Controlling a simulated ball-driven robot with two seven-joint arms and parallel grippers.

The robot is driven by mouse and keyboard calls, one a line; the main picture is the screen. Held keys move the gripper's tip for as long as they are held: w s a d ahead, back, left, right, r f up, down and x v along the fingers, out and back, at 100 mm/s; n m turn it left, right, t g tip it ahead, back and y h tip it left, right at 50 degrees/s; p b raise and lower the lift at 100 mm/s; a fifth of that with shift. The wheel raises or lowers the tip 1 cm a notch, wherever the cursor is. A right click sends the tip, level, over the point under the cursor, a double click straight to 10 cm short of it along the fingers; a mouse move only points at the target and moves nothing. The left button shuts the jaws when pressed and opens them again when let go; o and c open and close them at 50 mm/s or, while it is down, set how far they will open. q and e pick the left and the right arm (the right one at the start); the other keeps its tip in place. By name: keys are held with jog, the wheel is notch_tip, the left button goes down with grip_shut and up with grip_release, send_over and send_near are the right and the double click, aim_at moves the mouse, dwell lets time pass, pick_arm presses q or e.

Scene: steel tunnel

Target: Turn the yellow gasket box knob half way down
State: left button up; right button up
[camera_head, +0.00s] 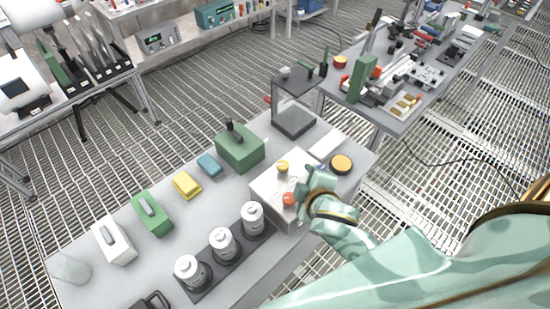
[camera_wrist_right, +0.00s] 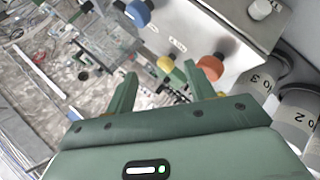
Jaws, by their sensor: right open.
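The pale box (camera_head: 270,190) stands on the near bench, with an orange knob (camera_head: 288,198) and a yellow round part (camera_head: 282,166) showing. In the right wrist view, the box face (camera_wrist_right: 185,22) carries a blue knob (camera_wrist_right: 139,12), a yellow knob (camera_wrist_right: 165,65) and an orange knob (camera_wrist_right: 210,67). I cannot tell whether the yellow part in the head view is that yellow knob. My right gripper (camera_head: 302,184) is at the box; its open fingers (camera_wrist_right: 160,72) appear on either side of the yellow knob. Contact cannot be told. My left gripper is out of view.
Labelled canisters (camera_head: 222,243) stand in a row left of the box. A green box (camera_head: 240,147) and a clear-sided stand (camera_head: 293,110) are behind it. A yellow-topped round item (camera_head: 341,164) lies to the right. The bench's front left has some bare room.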

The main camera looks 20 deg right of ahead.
jog(key=w+a+r+n+t+y, duration=0.4)
jog(key=w+a+r+n, duration=0.1)
jog(key=a+r, duration=0.25)
jog(key=w+a+r+n+t+y, duration=0.4)
jog(key=w+a+r+n, duration=0.2)
jog(key=r, duration=0.3)
jog(key=s+a+r+n+g+y, duration=0.35)
jog(key=a+n+g+y, duration=0.35)
jog(key=n, duration=0.6)
jog(key=s+a+r+n+g+y, duration=0.4)
jog(key=a+n+y, duration=0.35)
jog(key=n, duration=0.45)
jog(key=n+g+h, duration=0.7)
jog(key=n+h, duration=0.9)
jog(key=h, duration=0.4)
send_over(283, 164)
notch_tip(283, 164, down, 12)
notch_tip(283, 164, down, 16)
jog(key=shift+a+r+b, duration=0.1)
jog(key=shift+b, duration=0.5)
